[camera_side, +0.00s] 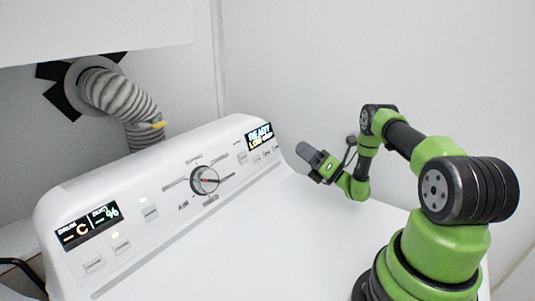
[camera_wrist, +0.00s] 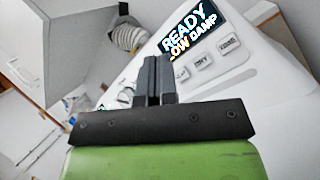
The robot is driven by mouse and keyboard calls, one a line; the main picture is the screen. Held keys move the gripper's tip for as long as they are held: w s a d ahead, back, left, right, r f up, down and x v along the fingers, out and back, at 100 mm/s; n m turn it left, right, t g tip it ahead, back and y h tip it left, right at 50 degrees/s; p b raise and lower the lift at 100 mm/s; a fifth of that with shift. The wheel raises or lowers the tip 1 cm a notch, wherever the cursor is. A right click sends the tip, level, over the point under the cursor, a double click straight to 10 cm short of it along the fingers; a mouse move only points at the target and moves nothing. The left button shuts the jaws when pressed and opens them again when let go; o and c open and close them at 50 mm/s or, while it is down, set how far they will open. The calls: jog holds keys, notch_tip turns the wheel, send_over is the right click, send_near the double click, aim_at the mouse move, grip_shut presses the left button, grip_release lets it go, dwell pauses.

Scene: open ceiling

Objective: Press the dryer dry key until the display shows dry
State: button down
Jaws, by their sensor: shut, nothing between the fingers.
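The white dryer panel (camera_side: 120,185) slopes across the side view. Its display (camera_side: 260,136) at the right end is lit; in the wrist view the display (camera_wrist: 190,32) reads READY and what looks like LOW DAMP. Below it is a row of keys; the middle one, the dry key (camera_wrist: 203,62), appears labelled DRY. The keys also show small in the side view (camera_side: 266,152). My gripper (camera_side: 303,150) is shut and empty, to the right of the display and apart from the panel. In the wrist view its fingertips (camera_wrist: 155,62) are together, left of the keys.
A round dial (camera_side: 205,180) sits mid-panel. A second display (camera_side: 88,226) with other keys is at the left end. A ribbed vent hose (camera_side: 118,97) rises behind the panel. The dryer's white top (camera_side: 250,240) is clear in front of the panel.

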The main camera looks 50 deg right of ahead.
send_near(263, 142)
jog(key=shift+w+a+r, duration=0.1)
jog(key=shift+w+r, duration=1.25)
jog(key=shift+w, duration=0.2)
jog(key=shift+w, duration=0.15)
dwell(0.8)
jog(key=shift+w+f, duration=0.15)
jog(key=shift+w, duration=0.1)
jog(key=shift+w+f, duration=0.15)
jog(key=shift+w, duration=0.25)
dwell(0.5)
jog(key=shift+s, duration=0.1)
jog(key=shift+s+r, duration=0.3)
jog(key=shift+s, duration=0.4)
jog(key=shift+s+r, duration=0.3)
jog(key=shift+s, duration=0.5)
jog(key=shift+s+r, duration=0.3)
jog(key=shift+s, duration=0.45)
jog(key=shift+s+r, duration=0.25)
jog(key=shift+s, duration=0.55)
